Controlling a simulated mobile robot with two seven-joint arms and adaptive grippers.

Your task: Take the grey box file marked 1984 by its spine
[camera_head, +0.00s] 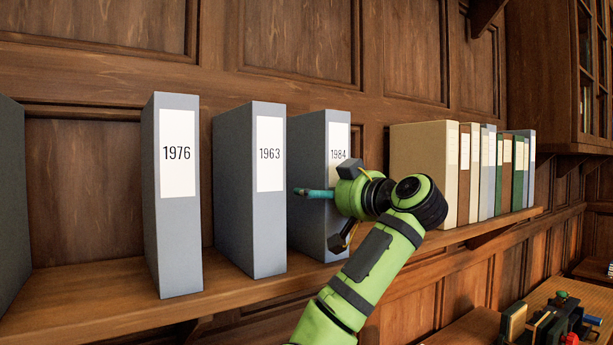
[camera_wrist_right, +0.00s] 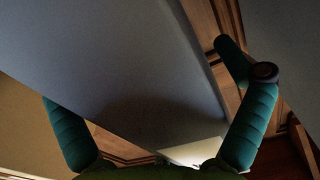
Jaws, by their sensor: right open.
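The grey box file marked 1984 (camera_head: 306,150) stands upright on the wooden shelf, its white label partly covered by my right wrist. My right gripper (camera_head: 312,193) is in front of its spine, with one teal finger showing along the file's left side; the other finger is hidden in the head view. In the right wrist view the fingers are spread wide, with a grey file (camera_wrist_right: 130,70) between them and a bit of white label (camera_wrist_right: 198,153) low down. Contact cannot be told. My left gripper is not in view.
Grey files marked 1963 (camera_head: 240,180) and 1976 (camera_head: 170,220) stand to the left on the shelf (camera_head: 110,295), with gaps between them. A beige file (camera_head: 420,170) heads a row of several files to the right. Panelled wall is behind. Small items sit on a lower table (camera_head: 475,328).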

